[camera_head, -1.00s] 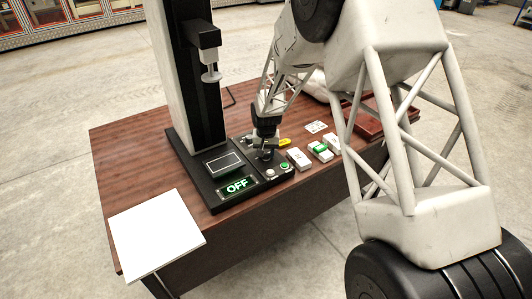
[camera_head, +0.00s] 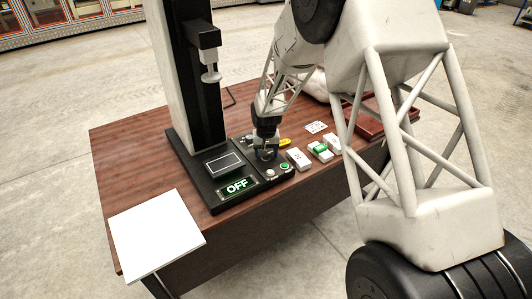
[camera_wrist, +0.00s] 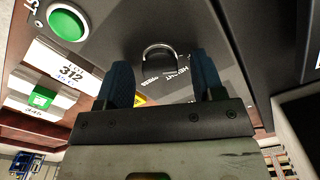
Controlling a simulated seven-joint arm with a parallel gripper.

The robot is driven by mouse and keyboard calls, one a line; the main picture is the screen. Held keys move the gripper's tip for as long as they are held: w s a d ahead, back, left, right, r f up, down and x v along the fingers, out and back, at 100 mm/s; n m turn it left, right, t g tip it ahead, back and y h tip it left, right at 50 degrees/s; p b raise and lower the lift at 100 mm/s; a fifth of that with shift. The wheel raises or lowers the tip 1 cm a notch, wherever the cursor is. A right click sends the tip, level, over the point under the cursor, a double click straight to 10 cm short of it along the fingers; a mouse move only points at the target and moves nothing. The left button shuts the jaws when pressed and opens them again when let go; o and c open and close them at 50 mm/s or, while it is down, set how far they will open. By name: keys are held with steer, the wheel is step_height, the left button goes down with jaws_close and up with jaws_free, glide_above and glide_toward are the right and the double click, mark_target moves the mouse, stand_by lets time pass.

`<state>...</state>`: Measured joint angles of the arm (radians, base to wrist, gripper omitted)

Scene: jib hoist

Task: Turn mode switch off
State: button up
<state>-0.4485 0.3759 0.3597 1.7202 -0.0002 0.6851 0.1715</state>
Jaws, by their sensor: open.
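The black machine base (camera_head: 205,190) carries a lit display (camera_head: 237,186) that reads OFF in green. My gripper (camera_head: 267,154) points down over the right part of this base, covering what lies under it. In the wrist view my gripper (camera_wrist: 162,82) is open, its two blue-padded fingers apart. A dark, rounded metal piece (camera_wrist: 158,48) with a bright rim shows ahead of and between the fingertips. I cannot tell whether it is the mode switch or whether the fingers touch it. Partly hidden white lettering is on the panel beside it.
A white button (camera_head: 270,174) and a green button (camera_head: 285,165) sit just in front of my gripper. Small white boxes (camera_head: 299,158), one with a green top (camera_head: 320,150), stand right. The black column (camera_head: 200,90) rises behind left. A white board (camera_head: 155,233) lies front left.

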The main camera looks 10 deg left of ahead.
steer(key=shift+r, duration=3.9)
steer(key=shift+d, duration=0.1)
steer(key=shift+s+d+r, duration=0.1)
steer(key=shift+d+r, duration=0.05)
steer(key=shift+r, duration=0.1)
steer(key=s+d+r+m+t, duration=0.1)
steer(key=s+d+r, duration=0.7)
steer(key=d+r, duration=0.25)
steer(key=s+d+r+m, duration=0.1)
steer(key=s+d+r, duration=0.8)
steer(key=d, duration=0.2)
steer(key=s+d+r, duration=0.1)
steer(key=s+d, duration=0.3)
steer(key=s, duration=0.5)
steer(key=s+d+r+m+t, duration=0.1)
steer(key=s+d, duration=0.4)
steer(key=s, duration=0.4)
steer(key=s+d+r, duration=0.1)
steer(key=s+d, duration=0.4)
steer(key=s, duration=0.4)
steer(key=shift+r+t, duration=0.2)
steer(key=shift+t, duration=0.1)
